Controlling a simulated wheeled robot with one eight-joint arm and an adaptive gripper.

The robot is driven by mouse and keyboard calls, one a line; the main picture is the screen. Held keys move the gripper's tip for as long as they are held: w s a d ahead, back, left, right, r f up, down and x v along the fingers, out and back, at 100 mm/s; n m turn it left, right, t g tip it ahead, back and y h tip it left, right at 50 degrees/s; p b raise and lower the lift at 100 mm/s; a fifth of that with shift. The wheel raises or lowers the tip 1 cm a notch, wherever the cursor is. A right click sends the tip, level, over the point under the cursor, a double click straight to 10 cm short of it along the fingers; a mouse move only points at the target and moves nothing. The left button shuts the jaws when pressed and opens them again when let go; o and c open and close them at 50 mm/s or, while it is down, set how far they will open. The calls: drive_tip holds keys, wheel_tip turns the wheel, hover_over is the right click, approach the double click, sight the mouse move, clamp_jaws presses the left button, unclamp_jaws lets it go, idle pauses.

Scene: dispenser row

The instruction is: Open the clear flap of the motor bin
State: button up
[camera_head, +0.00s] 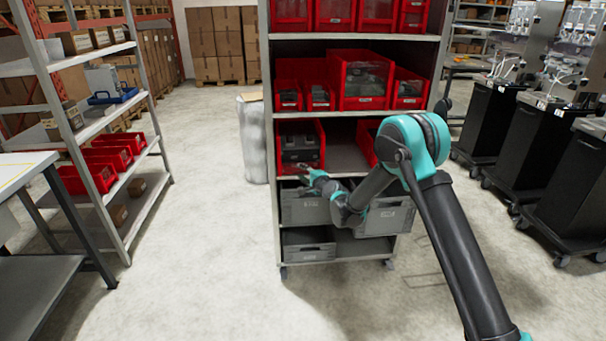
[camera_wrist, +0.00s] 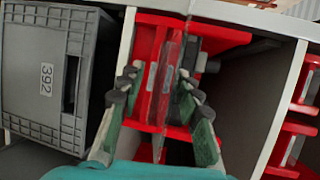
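The motor bin (camera_head: 322,143) is a red bin with dark parts inside, at the left of the middle shelf in the head view. In the wrist view the red bin (camera_wrist: 149,42) is straight ahead. Its clear flap (camera_wrist: 169,78) shows there as a thin see-through sheet, nearly edge-on, across the bin's front. My gripper (camera_head: 306,172) is at the bin's lower front edge. In the wrist view my gripper (camera_wrist: 158,86) is open, its fingers apart on either side of the red front and the flap edge. I cannot tell whether a finger touches the flap.
Grey bins (camera_head: 302,208) stand on the shelves below; one grey bin (camera_wrist: 45,75) marked 392 fills the wrist view's left. More red bins (camera_head: 366,82) sit above. An empty shelf space (camera_head: 346,155) lies right of the motor bin.

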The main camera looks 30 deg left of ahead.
drive_tip(key=shift+c, duration=0.5)
clamp_jaws()
drive_tip(key=shift+w+r, duration=0.15)
drive_tip(key=shift+r, duration=0.65)
drive_tip(key=shift+o, duration=0.5)
unclamp_jaws()
